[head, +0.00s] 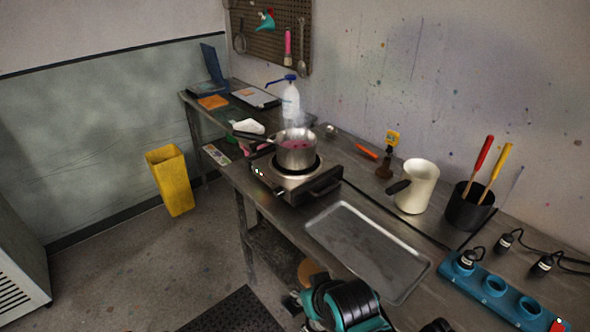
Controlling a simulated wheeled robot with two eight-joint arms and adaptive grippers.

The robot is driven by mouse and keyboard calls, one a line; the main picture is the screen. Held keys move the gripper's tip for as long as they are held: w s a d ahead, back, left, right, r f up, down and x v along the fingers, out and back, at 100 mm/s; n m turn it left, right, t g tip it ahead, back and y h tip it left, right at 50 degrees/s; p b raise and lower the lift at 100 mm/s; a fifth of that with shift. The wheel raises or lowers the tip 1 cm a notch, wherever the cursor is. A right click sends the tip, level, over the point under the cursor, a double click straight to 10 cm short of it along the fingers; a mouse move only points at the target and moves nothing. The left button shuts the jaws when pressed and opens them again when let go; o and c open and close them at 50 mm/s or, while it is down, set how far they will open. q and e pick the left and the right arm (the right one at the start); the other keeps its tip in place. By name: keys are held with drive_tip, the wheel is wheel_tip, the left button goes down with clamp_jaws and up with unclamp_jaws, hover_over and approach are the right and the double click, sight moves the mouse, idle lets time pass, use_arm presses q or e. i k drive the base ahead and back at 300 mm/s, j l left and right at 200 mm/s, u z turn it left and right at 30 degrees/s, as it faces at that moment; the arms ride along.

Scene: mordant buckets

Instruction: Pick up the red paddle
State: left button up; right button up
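The red paddle (481,158) stands in a black container (469,207) at the right of the bench, against the wall. Its red handle points up and leans slightly right; its lower end is hidden inside the container. A yellow-handled paddle (497,169) stands beside it, to its right.
A cream jug (416,187) stands left of the container. A teal rack (493,285) with round holes lies in front. A metal tray (367,249) lies mid-bench. A steaming pot (296,152) sits on a hot plate (285,190). Black cables cross the bench near the container.

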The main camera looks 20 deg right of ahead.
sight(483, 153)
drive_tip(key=z, duration=1.95)
drive_tip(key=i+z, duration=0.2)
drive_tip(key=z, duration=0.2)
